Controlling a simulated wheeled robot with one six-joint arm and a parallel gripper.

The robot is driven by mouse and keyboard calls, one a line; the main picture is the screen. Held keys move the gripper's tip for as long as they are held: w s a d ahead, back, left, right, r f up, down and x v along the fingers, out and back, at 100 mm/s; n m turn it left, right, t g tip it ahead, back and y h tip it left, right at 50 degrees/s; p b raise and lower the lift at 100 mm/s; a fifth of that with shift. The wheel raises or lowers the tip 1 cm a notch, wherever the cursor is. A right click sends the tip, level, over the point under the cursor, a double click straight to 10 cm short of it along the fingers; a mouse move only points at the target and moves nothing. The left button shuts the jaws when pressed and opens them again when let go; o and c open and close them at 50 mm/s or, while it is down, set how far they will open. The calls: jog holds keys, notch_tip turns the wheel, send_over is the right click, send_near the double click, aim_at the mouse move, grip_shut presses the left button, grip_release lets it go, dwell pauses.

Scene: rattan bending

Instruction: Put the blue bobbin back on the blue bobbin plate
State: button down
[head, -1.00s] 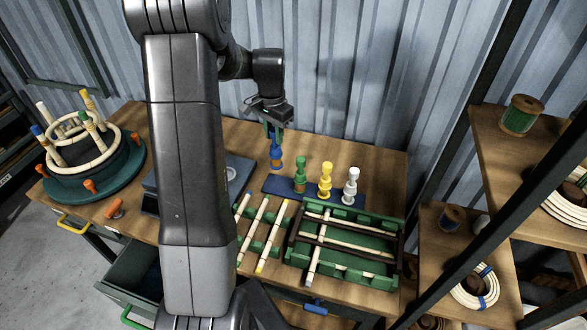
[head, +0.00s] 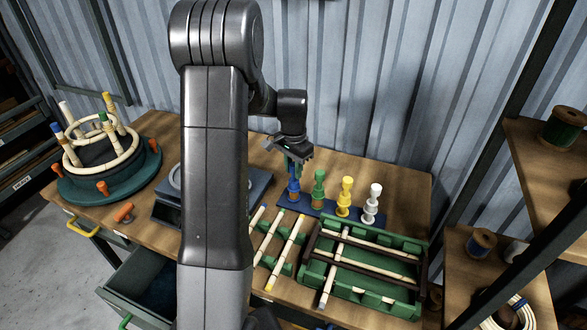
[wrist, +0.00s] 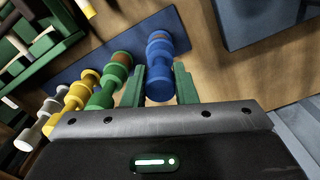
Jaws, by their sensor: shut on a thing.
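The blue bobbin (head: 294,186) is upright at the left end of the dark blue bobbin board (head: 330,213), in line with the others. In the wrist view the blue bobbin (wrist: 158,84) sits between the two green fingers. My gripper (head: 293,168) is shut on its upper part. I cannot tell whether its base touches the board. Green (head: 319,184), yellow (head: 345,192) and white (head: 371,200) bobbins stand on the board to its right.
A green tray (head: 408,268) holding rattan sticks is in front of the board. A dark scale-like box (head: 255,190) is to the left. A round teal stand (head: 100,190) with rings and pegs is at the far left. Corrugated wall stands behind.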

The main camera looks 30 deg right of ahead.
jog(key=shift+f, duration=0.2)
jog(key=c, duration=1.2)
grip_release()
jog(key=shift+o, duration=0.2)
jog(key=shift+r, duration=0.2)
notch_tip(320, 180, up, 12)
jog(key=p, duration=0.8)
